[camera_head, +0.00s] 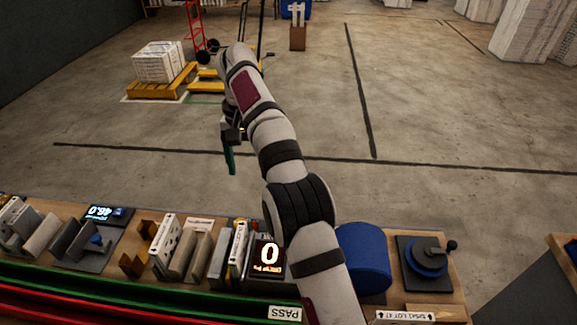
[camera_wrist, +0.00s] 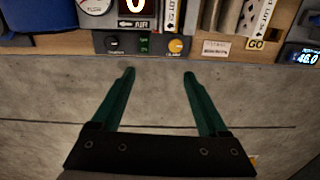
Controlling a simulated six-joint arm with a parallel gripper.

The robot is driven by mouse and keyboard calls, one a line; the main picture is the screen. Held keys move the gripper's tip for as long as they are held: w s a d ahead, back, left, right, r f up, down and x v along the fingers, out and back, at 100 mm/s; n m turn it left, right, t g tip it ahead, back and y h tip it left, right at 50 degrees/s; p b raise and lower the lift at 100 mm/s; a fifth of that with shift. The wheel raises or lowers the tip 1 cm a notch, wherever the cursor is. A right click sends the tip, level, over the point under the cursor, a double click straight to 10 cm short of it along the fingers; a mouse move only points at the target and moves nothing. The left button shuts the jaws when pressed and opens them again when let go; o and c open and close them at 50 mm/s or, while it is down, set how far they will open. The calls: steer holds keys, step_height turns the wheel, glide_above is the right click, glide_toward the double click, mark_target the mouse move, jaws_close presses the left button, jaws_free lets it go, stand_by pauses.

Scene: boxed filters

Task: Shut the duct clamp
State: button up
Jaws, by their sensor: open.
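My gripper (camera_wrist: 160,73) is open and empty, with two green fingers apart. In the head view my gripper (camera_head: 230,158) hangs over the floor beyond the bench's far edge, touching nothing. In the wrist view a dark control panel (camera_wrist: 145,45) lies just past the fingertips. It has a yellow knob (camera_wrist: 176,46), whose small label seems to read CLAMP, and a dark knob (camera_wrist: 114,44). A display reading 0 (camera_wrist: 137,7), marked AIR, and a round gauge (camera_wrist: 95,4) sit above. A blue drum (camera_head: 365,257), possibly the duct, stands on the bench. No clamp band can be made out.
Boxed filters (camera_head: 165,245) and brackets stand left on the bench. A scale display reads 46.0 (camera_head: 103,213). A dark plate with a blue disc and handle (camera_head: 427,258) is at right. My arm crosses the bench middle. The floor beyond is clear near the gripper.

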steer(key=s+d+r+m, duration=0.1)
steer(key=s+d+r, duration=0.5)
steer(key=d, duration=0.3)
steer(key=shift+s+d+r, duration=0.15)
steer(key=shift+s+d, duration=0.1)
steer(key=shift+s, duration=0.05)
steer(key=shift+s, duration=0.1)
steer(key=s+d+f+m, duration=0.1)
steer(key=s+d, duration=0.2)
steer(key=s, duration=0.3)
steer(key=s+d+m+y, duration=0.1)
steer(key=s+d, duration=0.2)
steer(key=s, duration=0.4)
steer(key=s+d+f+m, duration=0.1)
steer(key=s+d, duration=0.2)
steer(key=s, duration=0.3)
steer(key=s+d+f+m, duration=0.1)
steer(key=s+f, duration=0.4)
steer(key=s, duration=0.5)
steer(key=shift+d+f+y, duration=0.35)
steer(key=shift+f+y, duration=0.05)
